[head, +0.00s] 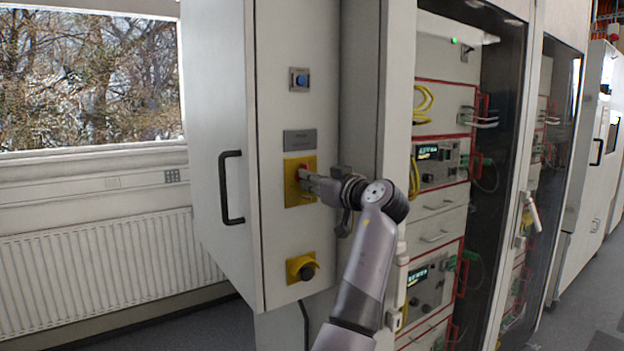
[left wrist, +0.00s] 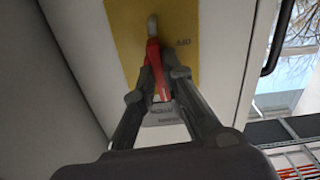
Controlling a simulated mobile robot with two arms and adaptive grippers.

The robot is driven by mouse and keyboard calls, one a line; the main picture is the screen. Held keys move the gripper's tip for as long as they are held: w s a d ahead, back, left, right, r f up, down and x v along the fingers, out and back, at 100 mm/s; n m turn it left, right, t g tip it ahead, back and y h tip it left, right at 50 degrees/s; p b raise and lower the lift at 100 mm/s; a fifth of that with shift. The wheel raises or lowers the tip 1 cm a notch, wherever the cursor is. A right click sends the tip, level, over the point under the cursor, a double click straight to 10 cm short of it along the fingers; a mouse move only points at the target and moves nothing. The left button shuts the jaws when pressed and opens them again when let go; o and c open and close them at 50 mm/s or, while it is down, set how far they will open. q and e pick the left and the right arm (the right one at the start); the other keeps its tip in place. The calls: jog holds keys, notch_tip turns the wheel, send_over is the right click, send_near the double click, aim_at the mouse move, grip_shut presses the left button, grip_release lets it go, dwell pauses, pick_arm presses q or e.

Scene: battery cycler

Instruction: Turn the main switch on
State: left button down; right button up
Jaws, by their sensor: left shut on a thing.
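The main switch is a red rotary handle (head: 303,173) on a yellow plate (head: 293,195), mounted on the front of the light grey cabinet. In the left wrist view the red handle (left wrist: 153,54) stands out from the yellow plate (left wrist: 185,25), with a pale tip at its upper end. My left gripper (head: 308,178) reaches it from the right, and its fingers are shut on the red handle. In the left wrist view the fingertips (left wrist: 157,80) close around the handle from both sides. The fingers partly hide the handle. My right gripper is not in view.
A grey label plate (head: 300,140) sits above the switch, and a blue button (head: 300,79) higher up. A black knob on a yellow base (head: 301,267) is below. A black door handle (head: 230,188) juts out left of the switch. Equipment racks (head: 440,165) stand at right.

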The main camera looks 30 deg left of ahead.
pick_arm(q)
jog(key=shift+f+m, duration=0.15)
jog(key=shift+m, duration=0.55)
jog(key=c, duration=1.7)
grip_release()
jog(key=shift+o, duration=0.2)
jog(key=v, duration=1.2)
